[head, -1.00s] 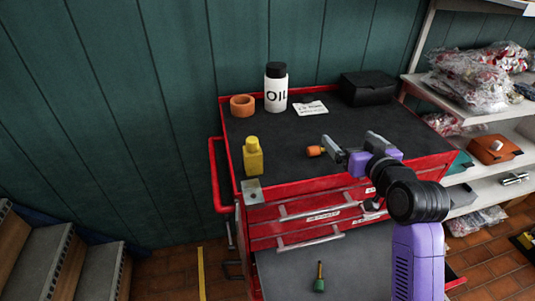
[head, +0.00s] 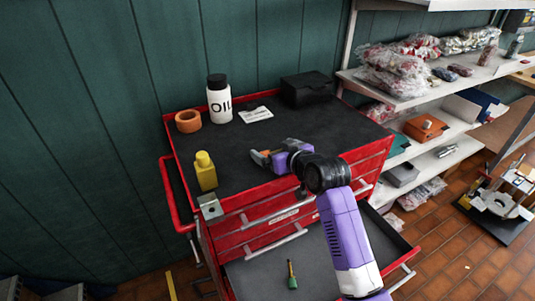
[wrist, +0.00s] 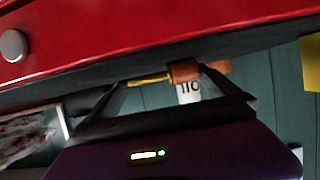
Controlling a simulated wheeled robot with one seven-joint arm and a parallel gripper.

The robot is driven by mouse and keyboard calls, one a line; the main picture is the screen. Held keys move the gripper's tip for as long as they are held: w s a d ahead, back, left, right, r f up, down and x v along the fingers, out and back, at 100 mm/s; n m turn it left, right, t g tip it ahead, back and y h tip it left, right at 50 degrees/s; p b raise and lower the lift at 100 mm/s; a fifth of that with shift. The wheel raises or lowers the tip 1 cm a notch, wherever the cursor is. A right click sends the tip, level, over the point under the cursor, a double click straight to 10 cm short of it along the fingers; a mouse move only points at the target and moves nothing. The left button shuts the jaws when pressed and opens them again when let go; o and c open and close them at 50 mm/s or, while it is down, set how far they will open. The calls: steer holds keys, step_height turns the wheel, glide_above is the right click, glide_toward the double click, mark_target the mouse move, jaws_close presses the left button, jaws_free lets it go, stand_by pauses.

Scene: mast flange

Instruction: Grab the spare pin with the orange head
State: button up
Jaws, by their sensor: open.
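The pin with the orange head (head: 267,153) lies on the dark top of the red tool cart, partly hidden by my gripper in the head view. My gripper (head: 277,152) is open, low over the cart top, with its fingers around the pin's place. In the wrist view, which looks upside down, the orange head (wrist: 184,71) and the brass-coloured shank (wrist: 150,78) show between the two open fingers. Whether a finger touches the pin cannot be told.
On the cart top (head: 310,135) are an orange ring (head: 188,121), a white oil bottle (head: 219,100), a paper note (head: 256,114), a black box (head: 306,90) and a yellow bottle (head: 205,171). A metal bracket (head: 210,206) sits at the front-left corner. Shelves stand right.

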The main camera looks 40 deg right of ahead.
steer(key=c, duration=1.1)
steer(key=shift+o, duration=0.2)
